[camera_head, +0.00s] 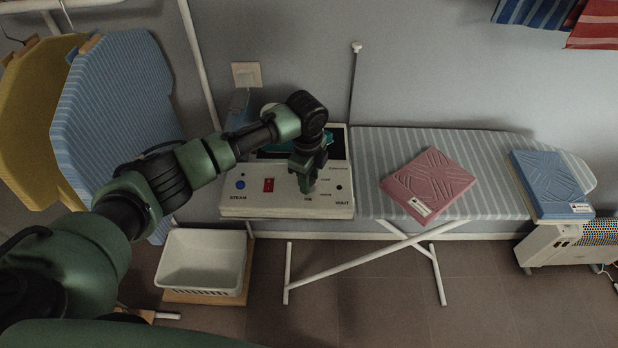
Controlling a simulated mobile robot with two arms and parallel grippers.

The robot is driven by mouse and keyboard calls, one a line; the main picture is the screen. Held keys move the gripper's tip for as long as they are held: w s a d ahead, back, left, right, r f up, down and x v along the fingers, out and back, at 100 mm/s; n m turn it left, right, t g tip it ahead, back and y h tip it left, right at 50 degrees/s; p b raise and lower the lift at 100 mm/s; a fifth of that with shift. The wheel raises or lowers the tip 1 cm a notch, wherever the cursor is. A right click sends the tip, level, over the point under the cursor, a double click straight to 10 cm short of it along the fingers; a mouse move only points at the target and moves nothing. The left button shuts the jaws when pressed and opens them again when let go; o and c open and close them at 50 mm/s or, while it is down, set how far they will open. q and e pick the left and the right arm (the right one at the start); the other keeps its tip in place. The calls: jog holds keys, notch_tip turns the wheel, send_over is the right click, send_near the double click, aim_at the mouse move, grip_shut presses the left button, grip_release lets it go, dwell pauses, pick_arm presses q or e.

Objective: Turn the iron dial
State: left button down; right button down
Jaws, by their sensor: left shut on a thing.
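The iron station (284,206) is a white box with a sloped front panel at the left end of the ironing board. Its panel shows a blue button (240,184), a red switch (268,185) and printed words such as STEAM and WAIT. My left gripper (307,187) points down onto the panel's right part, to the right of the red switch. It is shut on the dial, which the fingers hide almost wholly. The dial's pointer and setting cannot be seen. My right gripper is not in view.
A white heater (560,248) stands at the right.

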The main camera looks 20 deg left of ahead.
pick_arm(q)
jog(key=c, duration=0.9)
grip_release()
jog(key=r+b, duration=0.1)
jog(key=r, duration=0.3)
jog(key=r+b, duration=0.1)
jog(key=r, duration=0.3)
jog(key=shift+s, duration=0.2)
jog(key=shift+f, duration=0.1)
